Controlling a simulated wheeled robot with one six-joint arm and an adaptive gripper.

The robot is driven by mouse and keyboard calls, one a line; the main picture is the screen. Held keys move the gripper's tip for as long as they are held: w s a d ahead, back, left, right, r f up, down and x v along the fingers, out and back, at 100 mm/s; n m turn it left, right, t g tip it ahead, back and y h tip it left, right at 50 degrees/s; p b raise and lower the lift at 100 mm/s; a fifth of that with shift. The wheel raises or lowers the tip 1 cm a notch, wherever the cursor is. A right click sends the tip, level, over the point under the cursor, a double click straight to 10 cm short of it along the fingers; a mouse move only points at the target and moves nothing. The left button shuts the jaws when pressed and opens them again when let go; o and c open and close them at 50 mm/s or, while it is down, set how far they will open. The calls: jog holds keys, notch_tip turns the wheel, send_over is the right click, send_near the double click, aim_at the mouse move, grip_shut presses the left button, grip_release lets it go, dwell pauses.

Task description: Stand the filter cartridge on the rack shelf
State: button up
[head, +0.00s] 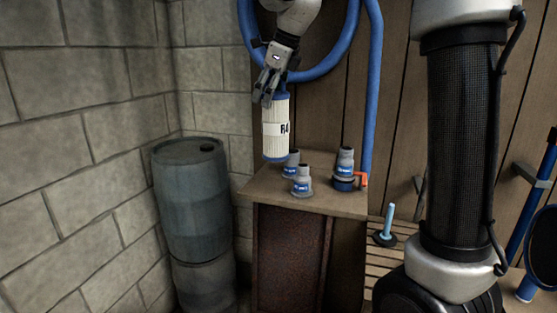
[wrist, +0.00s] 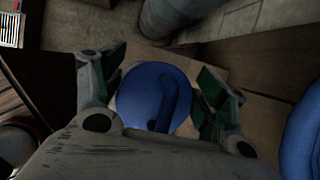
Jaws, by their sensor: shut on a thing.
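The filter cartridge (head: 276,127) is a white pleated cylinder with a blue top and a dark-lettered label. It hangs upright from my gripper (head: 271,87), above the left part of a wooden-topped stand (head: 330,202). My gripper is shut on its blue top. The wrist view shows the round blue cap (wrist: 152,95) between the two fingers of my gripper (wrist: 160,90). In the head view its lower end overlaps the stand's back left edge; I cannot tell the exact gap. I cannot tell whether this stand is the rack shelf.
Several grey fittings with blue bands stand on the top, including one at the front (head: 302,183) and one at the right (head: 345,163) by an orange-red valve handle (head: 362,180). A blue hose (head: 371,90) hangs behind. A grey barrel (head: 190,205) stands left.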

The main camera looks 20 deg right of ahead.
aim_at(269, 124)
notch_tip(269, 124, down, 9)
jog(key=shift+r, duration=0.1)
jog(key=o, duration=1.5)
jog(key=shift+o, duration=0.2)
jog(key=shift+r, duration=0.1)
